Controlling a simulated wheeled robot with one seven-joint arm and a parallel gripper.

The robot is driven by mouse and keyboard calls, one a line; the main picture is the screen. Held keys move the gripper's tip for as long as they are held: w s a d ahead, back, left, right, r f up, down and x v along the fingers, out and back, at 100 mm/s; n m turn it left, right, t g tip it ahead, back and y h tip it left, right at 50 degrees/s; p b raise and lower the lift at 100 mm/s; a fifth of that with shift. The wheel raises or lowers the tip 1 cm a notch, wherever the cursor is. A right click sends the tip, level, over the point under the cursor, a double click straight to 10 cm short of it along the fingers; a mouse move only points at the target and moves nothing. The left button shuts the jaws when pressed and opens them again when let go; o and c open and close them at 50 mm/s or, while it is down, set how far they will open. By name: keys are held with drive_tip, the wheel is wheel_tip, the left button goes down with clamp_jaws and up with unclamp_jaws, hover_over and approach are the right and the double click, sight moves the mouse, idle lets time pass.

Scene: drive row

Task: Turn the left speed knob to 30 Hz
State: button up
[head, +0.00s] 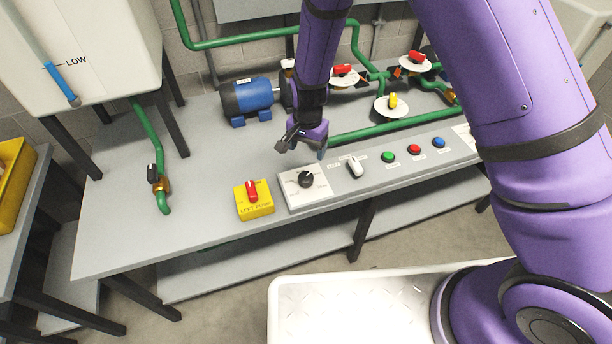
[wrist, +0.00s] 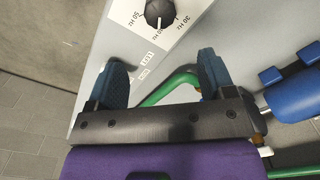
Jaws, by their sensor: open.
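The left speed knob (head: 306,180) is a black round knob on a white dial plate (head: 322,190) at the left end of the sloped grey panel. In the wrist view the knob (wrist: 160,12) is cut off at the top edge. Its white pointer mark appears to face the lower, middle printed label, between two other Hz labels; the middle figure is hard to read. My gripper (head: 302,150) is open and empty, above and behind the knob in the head view. In the wrist view my gripper (wrist: 165,75) has both fingers spread, apart from the knob.
A yellow box (head: 254,208) with a red switch (head: 251,190) stands left of the dial. A grey-white lever (head: 355,167) and green, red and blue buttons (head: 414,149) lie right. A blue motor (head: 253,99) and green pipes (head: 375,131) are behind.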

sight(306, 176)
wheel_tip(306, 176, down, 12)
drive_tip(key=shift+a+r, duration=0.1)
drive_tip(key=shift+a, duration=0.05)
idle(0.5)
drive_tip(key=c, duration=0.9)
drive_tip(key=n, duration=1.1)
drive_tip(key=shift+n, duration=0.4)
